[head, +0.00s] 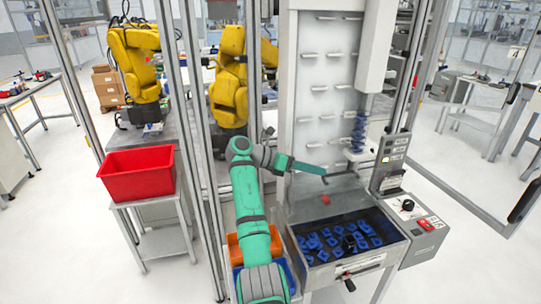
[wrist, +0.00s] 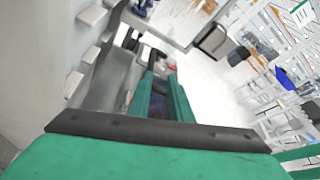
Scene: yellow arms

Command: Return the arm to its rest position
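My arm is green with dark joints and rises in front of the machine in the head view. Its end reaches right, and my gripper (head: 322,171) hangs in the air above the machine's metal tray (head: 392,252). In the wrist view, the two green fingers of my gripper (wrist: 161,75) lie side by side with a narrow gap between them. Nothing shows held in that gap. The fingertips are small and partly unclear in both views.
Blue parts (head: 325,245) lie in the tray, with a small red piece (head: 326,199) behind it. The white pegged panel (head: 325,95) stands close behind my gripper. A red bin (head: 138,174) is on a stand at left. Yellow arms (head: 229,80) stand behind metal posts.

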